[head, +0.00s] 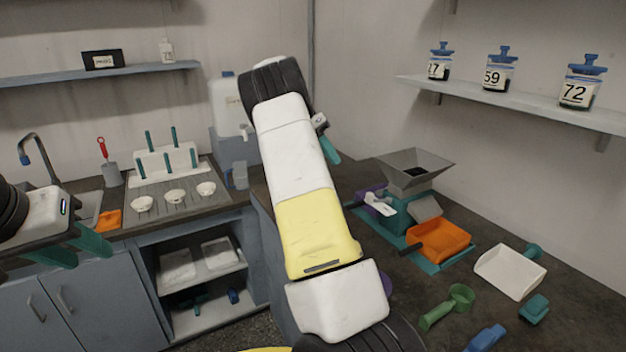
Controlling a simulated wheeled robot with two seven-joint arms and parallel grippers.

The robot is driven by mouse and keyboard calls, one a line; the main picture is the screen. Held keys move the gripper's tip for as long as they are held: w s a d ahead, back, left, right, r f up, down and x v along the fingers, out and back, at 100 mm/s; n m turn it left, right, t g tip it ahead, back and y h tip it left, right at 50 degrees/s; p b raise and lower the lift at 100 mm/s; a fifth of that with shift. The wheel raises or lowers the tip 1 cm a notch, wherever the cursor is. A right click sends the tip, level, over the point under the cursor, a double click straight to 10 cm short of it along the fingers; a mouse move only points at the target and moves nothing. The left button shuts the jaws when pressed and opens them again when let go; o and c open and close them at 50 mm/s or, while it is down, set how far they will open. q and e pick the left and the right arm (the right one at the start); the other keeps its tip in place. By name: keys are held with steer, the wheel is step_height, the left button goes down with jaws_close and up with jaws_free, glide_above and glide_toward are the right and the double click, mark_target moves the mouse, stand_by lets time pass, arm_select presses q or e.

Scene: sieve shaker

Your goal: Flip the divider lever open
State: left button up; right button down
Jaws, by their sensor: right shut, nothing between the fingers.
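The divider has a grey square hopper (414,172) on a teal body (396,211) and stands on the right-hand counter. A white part (379,204) shows at the divider's left side, next to something purple; I cannot tell if it is the lever. An orange tray (440,240) with a dark handle sits at the divider's front. My right arm rises through the middle of the head view. Its gripper (331,150) is shut and empty, mostly hidden behind the arm, left of the divider and apart from it. My left gripper (80,248) is open and empty at the far left.
A white tray (510,272), a green scoop (446,306), a blue item (486,338) and a teal item (534,308) lie on the counter in front of the divider. Numbered jars stand on the right shelf (520,104). A white container (228,105) stands behind my right arm.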

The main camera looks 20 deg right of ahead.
steer(key=shift+w+a, duration=0.15)
steer(key=shift+w, duration=0.2)
steer(key=s+d+f, duration=0.5)
steer(key=s+f, duration=0.2)
steer(key=f, duration=0.1)
steer(key=shift+s+d, duration=0.3)
steer(key=shift+d, duration=0.1)
stand_by(0.4)
